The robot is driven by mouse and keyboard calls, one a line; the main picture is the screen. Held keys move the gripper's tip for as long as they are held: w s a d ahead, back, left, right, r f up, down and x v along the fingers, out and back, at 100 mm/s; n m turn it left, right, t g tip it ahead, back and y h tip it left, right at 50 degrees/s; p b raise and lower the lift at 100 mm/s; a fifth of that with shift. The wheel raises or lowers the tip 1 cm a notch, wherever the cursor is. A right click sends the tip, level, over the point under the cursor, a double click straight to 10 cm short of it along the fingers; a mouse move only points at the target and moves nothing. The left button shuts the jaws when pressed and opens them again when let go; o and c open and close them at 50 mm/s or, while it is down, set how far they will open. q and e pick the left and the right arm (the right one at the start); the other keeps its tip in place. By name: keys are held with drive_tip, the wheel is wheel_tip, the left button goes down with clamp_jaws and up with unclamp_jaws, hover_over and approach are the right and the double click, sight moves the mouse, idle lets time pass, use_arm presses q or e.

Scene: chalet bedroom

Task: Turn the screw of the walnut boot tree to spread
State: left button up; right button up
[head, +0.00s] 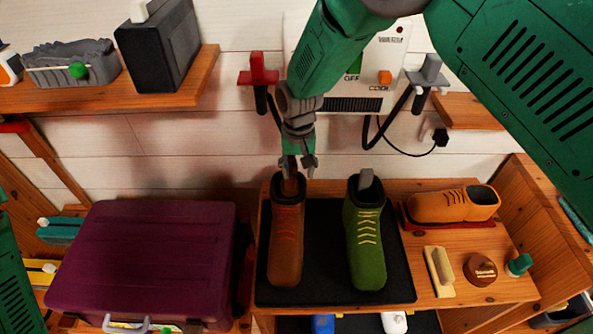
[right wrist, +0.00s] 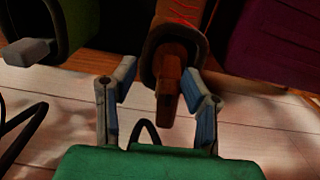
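The walnut boot tree (head: 291,184) stands upright in a brown boot with red laces (head: 287,245), at the mat's left. Only its brown upper end shows; the rest is hidden inside the boot. My right gripper (head: 298,166) points down just above the boot opening. In the right wrist view the brown end of the boot tree (right wrist: 167,90) lies between the two fingers of my right gripper (right wrist: 160,75), with visible gaps on both sides. That gripper is open. My left gripper is out of view.
A green boot (head: 366,245) with a grey-ended insert (head: 365,180) stands to the right on the black mat (head: 327,285). A purple case (head: 145,260) lies left. A tan shoe (head: 452,205), brush (head: 439,270) and round tin (head: 481,270) sit right. Cables hang from the wall unit (head: 360,65).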

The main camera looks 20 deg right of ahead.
wheel_tip(320, 180, up, 11)
drive_tip(key=shift+a+r, duration=0.2)
